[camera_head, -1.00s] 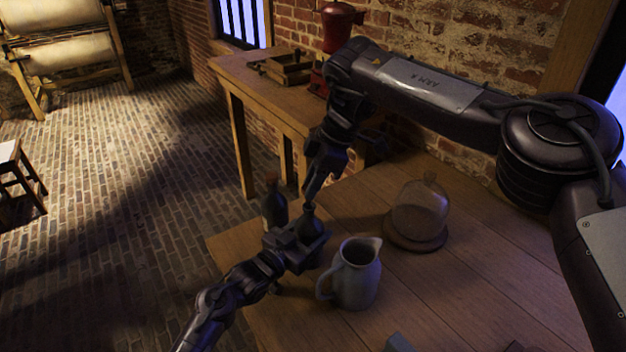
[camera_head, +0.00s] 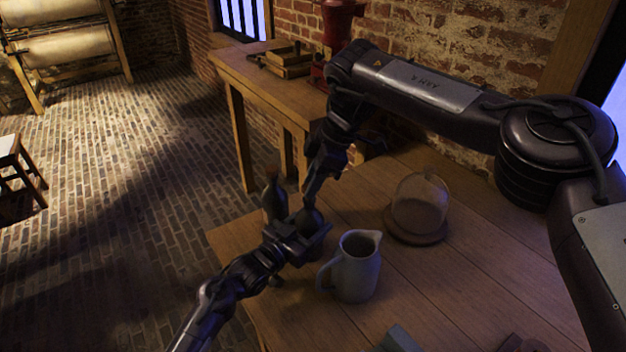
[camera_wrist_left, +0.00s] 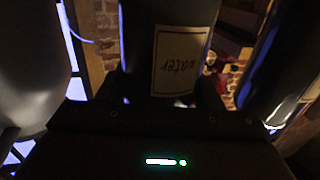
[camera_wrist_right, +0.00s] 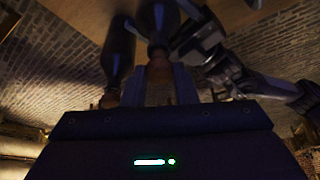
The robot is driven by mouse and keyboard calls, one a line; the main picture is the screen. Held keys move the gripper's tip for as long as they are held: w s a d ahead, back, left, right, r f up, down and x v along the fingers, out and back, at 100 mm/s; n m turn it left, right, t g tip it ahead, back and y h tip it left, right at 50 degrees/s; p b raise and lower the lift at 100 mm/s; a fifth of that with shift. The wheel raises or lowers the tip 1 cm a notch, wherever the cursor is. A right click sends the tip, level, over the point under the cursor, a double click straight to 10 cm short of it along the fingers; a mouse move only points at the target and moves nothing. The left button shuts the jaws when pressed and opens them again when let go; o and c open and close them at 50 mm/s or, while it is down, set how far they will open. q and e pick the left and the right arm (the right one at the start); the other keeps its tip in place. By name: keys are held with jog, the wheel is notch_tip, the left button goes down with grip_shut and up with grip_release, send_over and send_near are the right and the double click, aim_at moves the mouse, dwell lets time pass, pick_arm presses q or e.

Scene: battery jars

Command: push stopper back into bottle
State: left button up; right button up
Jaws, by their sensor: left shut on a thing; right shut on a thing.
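My left gripper (camera_head: 302,238) is shut around the body of a dark bottle (camera_head: 308,219), which stands upright at the table's left edge. My right gripper (camera_head: 311,200) is directly above this bottle, pointing down, shut on a brownish stopper (camera_wrist_right: 158,71). In the right wrist view the stopper lines up with the bottle's neck (camera_wrist_right: 158,46) and appears to meet it; how deep it sits cannot be told.
A second dark bottle (camera_head: 273,202) with a cork stands close beside the held one. A grey pitcher (camera_head: 355,268) is just right of my left gripper. A glass dome (camera_head: 420,203) is farther back right. Bare tabletop (camera_head: 450,280) lies to the right.

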jog(key=shift+f, duration=0.65)
jog(key=o, duration=1.1)
jog(key=v, duration=1.2)
pick_arm(q)
jog(key=o, duration=1.5)
jog(key=shift+c, duration=0.2)
